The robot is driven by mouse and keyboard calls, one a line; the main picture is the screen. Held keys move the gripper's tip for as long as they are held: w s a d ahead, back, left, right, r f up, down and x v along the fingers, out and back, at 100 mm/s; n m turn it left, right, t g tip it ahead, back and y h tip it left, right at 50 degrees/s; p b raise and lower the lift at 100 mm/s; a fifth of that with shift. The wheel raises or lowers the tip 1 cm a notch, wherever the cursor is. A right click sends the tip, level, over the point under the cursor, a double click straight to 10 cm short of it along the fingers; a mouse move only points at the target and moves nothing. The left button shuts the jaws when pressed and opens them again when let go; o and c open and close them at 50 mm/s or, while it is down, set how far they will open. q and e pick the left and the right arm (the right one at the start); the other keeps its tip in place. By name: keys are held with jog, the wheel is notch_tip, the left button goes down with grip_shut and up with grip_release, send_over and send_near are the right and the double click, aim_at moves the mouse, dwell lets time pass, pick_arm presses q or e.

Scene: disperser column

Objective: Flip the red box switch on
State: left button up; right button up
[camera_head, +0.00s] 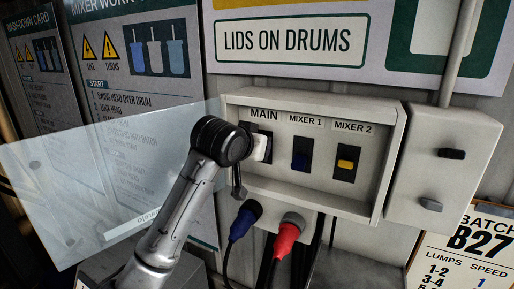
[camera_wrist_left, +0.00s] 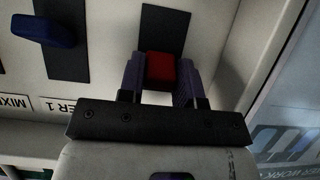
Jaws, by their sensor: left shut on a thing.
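The grey switch box (camera_head: 290,192) has three labelled positions: MAIN, MIXER 1 and MIXER 2. In the left wrist view, the red switch (camera_wrist_left: 161,68) sits on a dark plate between the two fingers of my left gripper (camera_wrist_left: 160,80). The gripper is shut on it. In the head view, my left arm reaches up to the MAIN position, and its wrist hides the red switch there. The blue switch (camera_head: 301,160) is under MIXER 1, and it also shows in the wrist view (camera_wrist_left: 45,30). A yellow switch (camera_head: 347,163) is under MIXER 2. My right gripper is not in view.
A clear panel (camera_head: 60,190) sticks out to the left of the box, behind my left arm. Blue (camera_head: 245,218) and red (camera_head: 289,232) plugs with cables hang below the box. Another grey box (camera_head: 440,165) stands close on the right.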

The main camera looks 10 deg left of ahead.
pick_arm(q)
jog(key=shift+f, duration=0.1)
jog(key=o, duration=0.9)
jog(key=shift+b+v, duration=3.15)
jog(key=shift+v, duration=3.75)
jog(key=shift+w, duration=0.1)
